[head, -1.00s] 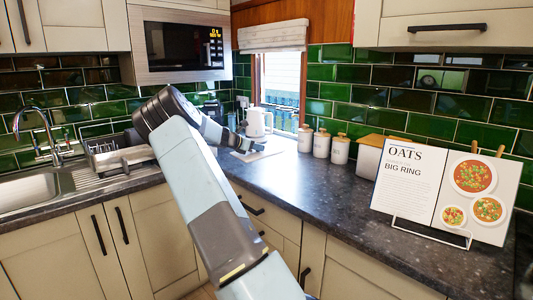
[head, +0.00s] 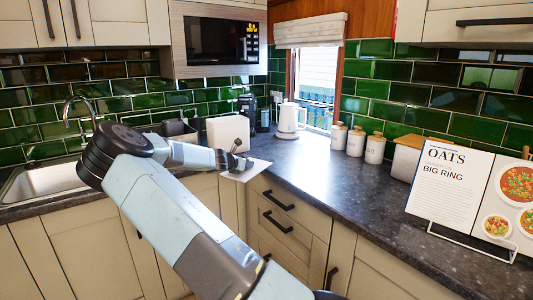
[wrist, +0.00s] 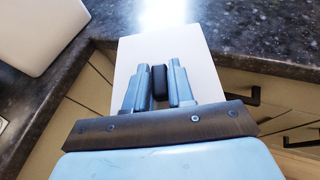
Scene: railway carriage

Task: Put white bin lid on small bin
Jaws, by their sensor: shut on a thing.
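My gripper (head: 237,160) is shut on the dark knob of the white bin lid (head: 250,170). In the wrist view the fingers (wrist: 158,85) pinch the black knob, and the flat white lid (wrist: 205,62) lies beneath them. The lid is near the front edge of the counter, partly out over the drawers. The small white bin (head: 228,134) stands on the counter behind and to the left of the lid. It shows at the upper left of the wrist view (wrist: 35,35). The lid and bin are apart. My arm hides part of the bin's base.
The sink (head: 45,180) and tap (head: 80,118) are at left. A white kettle (head: 289,121) stands behind, with several canisters (head: 355,142) to its right. An open cookbook (head: 450,185) is on the right. The counter (head: 330,175) between is clear.

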